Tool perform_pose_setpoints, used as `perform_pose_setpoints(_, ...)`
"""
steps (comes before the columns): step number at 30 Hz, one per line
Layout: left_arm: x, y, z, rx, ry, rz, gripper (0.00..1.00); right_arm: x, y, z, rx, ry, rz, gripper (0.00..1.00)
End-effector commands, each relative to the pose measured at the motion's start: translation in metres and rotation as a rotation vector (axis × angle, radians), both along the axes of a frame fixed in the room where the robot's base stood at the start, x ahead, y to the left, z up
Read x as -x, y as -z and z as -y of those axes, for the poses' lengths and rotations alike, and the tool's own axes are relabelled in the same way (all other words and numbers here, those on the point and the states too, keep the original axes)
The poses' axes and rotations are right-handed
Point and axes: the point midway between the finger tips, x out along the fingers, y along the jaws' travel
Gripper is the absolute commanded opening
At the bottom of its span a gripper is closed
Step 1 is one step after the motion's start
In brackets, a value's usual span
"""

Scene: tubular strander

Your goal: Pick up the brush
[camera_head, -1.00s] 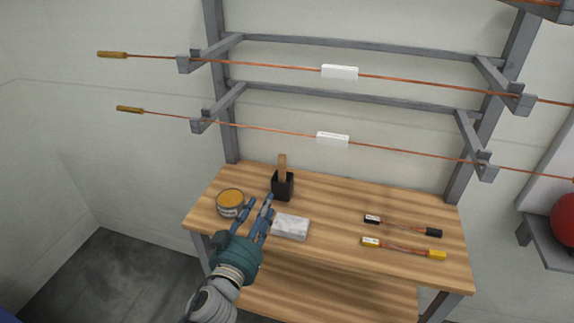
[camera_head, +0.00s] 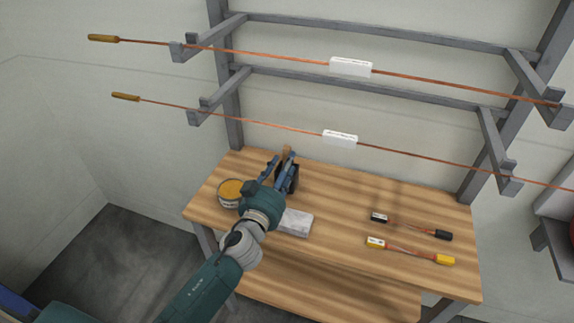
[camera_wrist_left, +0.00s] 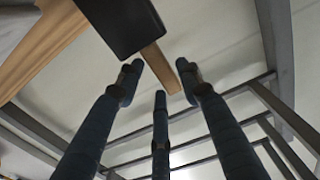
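The brush shows as an upright wooden handle (camera_head: 286,153) in a black holder (camera_head: 295,181) near the back left of the workbench. In the left wrist view the handle (camera_wrist_left: 159,68) sticks out of the black holder (camera_wrist_left: 118,22). My left gripper (camera_head: 279,160) is at the holder and partly covers it and the handle. In the left wrist view its three blue fingers (camera_wrist_left: 160,80) are spread apart, with the handle's end close to the fingertips. Contact cannot be made out. The brush's lower part is hidden in the holder. My right gripper is not in view.
An open can with orange contents (camera_head: 231,190) stands close left of my left gripper. A pale grey block (camera_head: 296,222) lies just right of my wrist. Two cable pieces (camera_head: 410,227) lie at the right. Copper rods (camera_head: 270,127) hang on the rack above the workbench (camera_head: 345,210).

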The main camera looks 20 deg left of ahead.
Motion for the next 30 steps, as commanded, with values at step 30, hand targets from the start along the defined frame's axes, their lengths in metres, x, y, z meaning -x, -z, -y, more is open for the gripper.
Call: perform_pose_setpoints(30, -0.035, 0.001, 0.003, 0.001, 0.000, 0.001, 0.00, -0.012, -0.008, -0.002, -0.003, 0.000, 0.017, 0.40)
